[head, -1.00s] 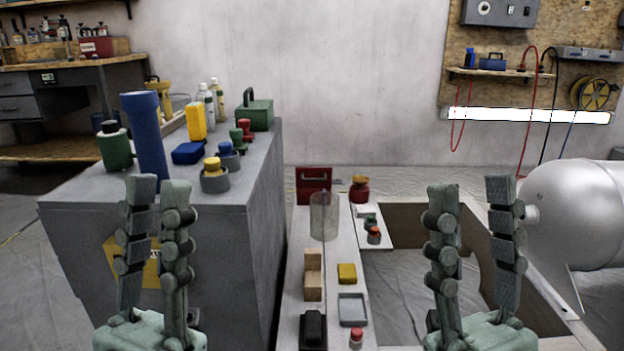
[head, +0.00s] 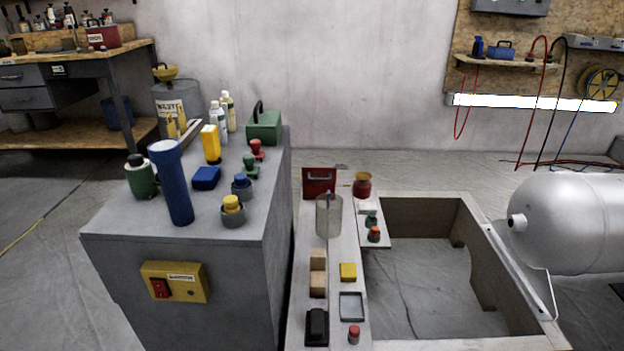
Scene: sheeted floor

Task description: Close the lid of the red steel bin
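A red boxy thing with a pale handle (head: 319,181) stands at the far end of the narrow pale board, close to the grey cabinet. It looks like the red steel bin or its raised lid. A clear cylinder in front hides part of its lower right, and I cannot tell how its lid stands. Neither of my grippers is in the head view now.
The grey cabinet (head: 180,285) at left carries bottles, a blue cylinder (head: 172,185) and a green box (head: 264,126). The clear cylinder (head: 328,216), wooden blocks (head: 317,285) and a red pot (head: 362,186) crowd the board. An open frame (head: 500,270) and silver tank (head: 570,225) stand right.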

